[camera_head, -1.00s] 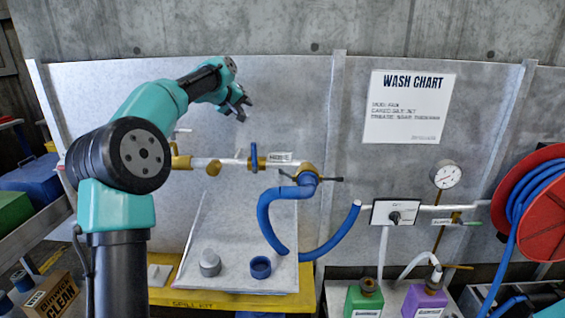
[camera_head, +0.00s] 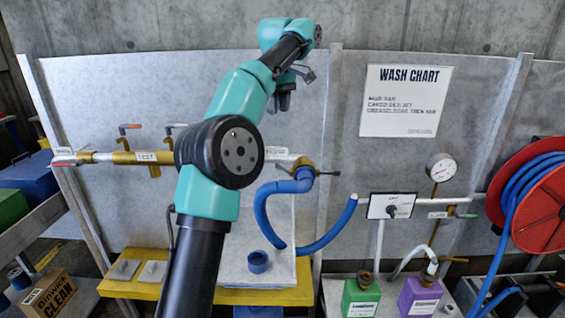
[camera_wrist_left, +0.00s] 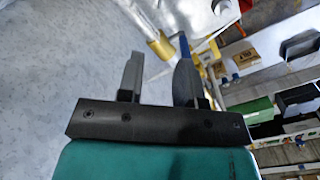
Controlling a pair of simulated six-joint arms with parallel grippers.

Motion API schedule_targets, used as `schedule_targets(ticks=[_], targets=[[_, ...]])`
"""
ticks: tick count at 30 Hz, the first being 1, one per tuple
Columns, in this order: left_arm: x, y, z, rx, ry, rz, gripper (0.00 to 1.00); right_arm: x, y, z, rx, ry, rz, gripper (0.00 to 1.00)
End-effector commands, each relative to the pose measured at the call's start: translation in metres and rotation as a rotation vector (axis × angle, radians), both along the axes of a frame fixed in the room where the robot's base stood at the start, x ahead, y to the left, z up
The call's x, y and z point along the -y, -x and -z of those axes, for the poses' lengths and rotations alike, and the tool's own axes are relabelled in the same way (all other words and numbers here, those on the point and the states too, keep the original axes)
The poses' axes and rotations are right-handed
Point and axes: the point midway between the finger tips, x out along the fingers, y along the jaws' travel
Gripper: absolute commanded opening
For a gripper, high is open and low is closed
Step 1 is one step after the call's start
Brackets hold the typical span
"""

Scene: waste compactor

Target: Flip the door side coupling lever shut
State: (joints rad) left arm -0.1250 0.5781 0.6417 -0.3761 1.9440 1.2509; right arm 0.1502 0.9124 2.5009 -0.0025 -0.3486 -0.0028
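A brass coupling (camera_head: 303,164) joins the pipe to the blue hose (camera_head: 262,215). A dark lever (camera_head: 328,173) sticks out to its right and another short lever (camera_head: 283,170) to its left. I cannot tell which one is the door side lever. My left gripper (camera_head: 290,92) is above the coupling, apart from it, pointing down. In the left wrist view its two fingers (camera_wrist_left: 158,80) stand apart with nothing between them. A brass fitting (camera_wrist_left: 160,45) and a blue handle (camera_wrist_left: 185,46) show beyond the fingertips. My right gripper is not in view.
A wash chart (camera_head: 405,100), gauge (camera_head: 441,167) and red hose reel (camera_head: 540,200) are at right. My left arm covers part of the pipe.

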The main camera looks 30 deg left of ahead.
Motion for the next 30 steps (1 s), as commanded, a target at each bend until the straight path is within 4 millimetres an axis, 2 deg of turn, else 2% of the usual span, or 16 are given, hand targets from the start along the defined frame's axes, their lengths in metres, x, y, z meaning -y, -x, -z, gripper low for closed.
schedule_targets(ticks=[10,17,30], targets=[[0.0,0.0,0.002,0.0,0.001,0.002,0.33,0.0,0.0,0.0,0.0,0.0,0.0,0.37],[-0.001,-0.001,0.011,0.0,0.001,0.003,0.33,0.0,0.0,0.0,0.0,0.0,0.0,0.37],[0.0,0.0,0.053,-0.001,0.002,0.003,0.33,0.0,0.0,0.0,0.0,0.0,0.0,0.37]])
